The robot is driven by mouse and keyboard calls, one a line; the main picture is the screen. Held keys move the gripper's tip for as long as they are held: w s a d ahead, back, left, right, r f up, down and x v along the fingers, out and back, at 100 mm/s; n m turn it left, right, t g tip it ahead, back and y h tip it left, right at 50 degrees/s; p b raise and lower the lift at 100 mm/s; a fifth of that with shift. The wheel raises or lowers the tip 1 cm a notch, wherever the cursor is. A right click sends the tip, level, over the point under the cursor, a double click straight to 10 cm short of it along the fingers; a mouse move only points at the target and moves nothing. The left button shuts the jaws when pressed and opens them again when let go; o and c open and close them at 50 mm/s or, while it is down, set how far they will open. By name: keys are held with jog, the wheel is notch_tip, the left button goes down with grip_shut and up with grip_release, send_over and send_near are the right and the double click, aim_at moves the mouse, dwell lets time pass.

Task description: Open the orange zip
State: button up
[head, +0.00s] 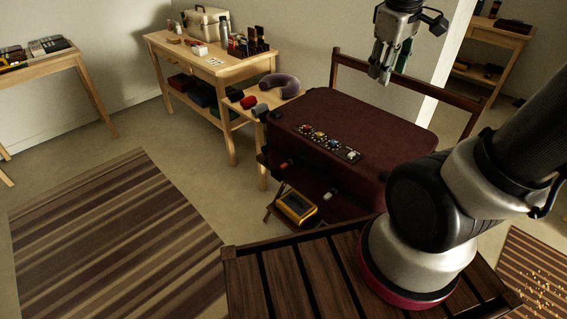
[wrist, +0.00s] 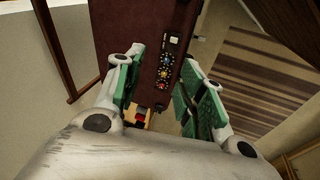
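A closed dark red suitcase (head: 400,125) lies on a wooden rack, its top facing up. A small orange-red tab (head: 284,166) shows on its front side, and a pale tab with some orange (head: 328,196) shows farther right. They may be zip pulls, but they are too small to tell. My gripper (head: 380,76) hangs above the suitcase's back edge, apart from it. In the wrist view my gripper (wrist: 159,88) is open and empty, its green-padded fingers wide apart, with the suitcase (wrist: 128,25) beyond. The front side is mostly hidden there.
A black strip (head: 318,142) with coloured round parts lies on the suitcase top. A yellow-orange case (head: 296,207) is below its front. A neck pillow (head: 281,86) lies on the side table at left. A slatted wooden surface (head: 290,285) is in front. Striped rug floor is clear at left.

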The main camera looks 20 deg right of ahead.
jog(key=w+a+f+n+h, duration=0.1)
jog(key=w+a+f+n, duration=0.1)
jog(key=w+f+n, duration=0.3)
jog(key=w+a+f+n+h, duration=0.1)
jog(key=w+a+f, duration=0.15)
jog(key=w, duration=0.55)
jog(key=n, duration=0.9)
send_over(284, 165)
jog(key=s+d, duration=0.1)
jog(key=d, duration=0.2)
notch_tip(284, 165, down, 18)
jog(key=a+f+n, duration=0.4)
jog(key=a+f, duration=0.2)
jog(key=f, duration=0.5)
jog(key=shift+g, duration=0.4)
jog(key=x, duration=0.7)
jog(key=shift+s+a+f, duration=0.1)
jog(key=shift+s+f, duration=0.1)
jog(key=shift+s, duration=0.15)
jog(key=shift+w+f, duration=0.1)
jog(key=shift+f, duration=0.25)
grip_shut()
